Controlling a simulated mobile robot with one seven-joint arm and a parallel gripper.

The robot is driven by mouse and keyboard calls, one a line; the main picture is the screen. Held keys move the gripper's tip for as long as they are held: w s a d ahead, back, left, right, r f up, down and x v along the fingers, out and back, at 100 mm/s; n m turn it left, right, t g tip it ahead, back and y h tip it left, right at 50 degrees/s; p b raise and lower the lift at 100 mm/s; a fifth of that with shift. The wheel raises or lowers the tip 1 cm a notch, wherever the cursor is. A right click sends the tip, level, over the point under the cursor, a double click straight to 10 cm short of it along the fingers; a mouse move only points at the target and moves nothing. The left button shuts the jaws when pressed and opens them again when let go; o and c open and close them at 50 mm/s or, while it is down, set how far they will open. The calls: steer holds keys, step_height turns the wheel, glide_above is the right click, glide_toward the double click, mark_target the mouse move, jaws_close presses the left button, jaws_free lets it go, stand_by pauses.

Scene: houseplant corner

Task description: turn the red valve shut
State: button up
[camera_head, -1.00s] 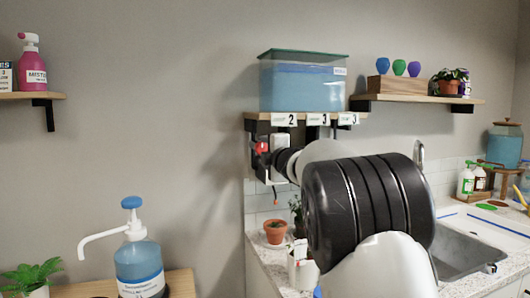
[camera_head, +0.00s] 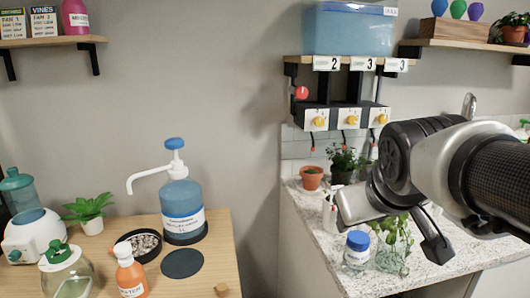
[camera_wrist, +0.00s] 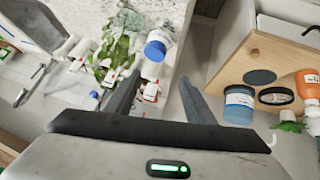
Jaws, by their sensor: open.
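The red valve (camera_head: 302,92) is a small round red knob under the left end of the tank shelf, in front of a dark post. Its exact turn position is too small to tell. It does not show in the wrist view. My gripper (camera_head: 408,232) is to the lower right of the valve, well apart from it, tilted downward over the counter. In the wrist view my gripper (camera_wrist: 158,92) has its two dark fingers spread apart, with nothing between them.
A blue water tank (camera_head: 350,30) stands above a panel with three yellow knobs (camera_head: 352,119). Below, the counter (camera_head: 335,240) holds a terracotta pot (camera_head: 312,178), a blue-lidded jar (camera_head: 357,250) and leafy cuttings. A wooden table (camera_head: 215,240) with a pump bottle (camera_head: 182,208) is at left.

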steer(key=s+a+f+m+g+y, duration=0.1)
steer(key=s+a+f, duration=0.1)
steer(key=s+f, duration=0.3)
steer(key=s+a+f+m+g, duration=0.1)
steer(key=s+a+f+g, duration=0.1)
steer(key=s, duration=0.5)
step_height(320, 180, up, 25)
steer(key=p, duration=2.5)
steer(key=shift+w+d+f, duration=0.15)
steer(key=shift+d, duration=0.1)
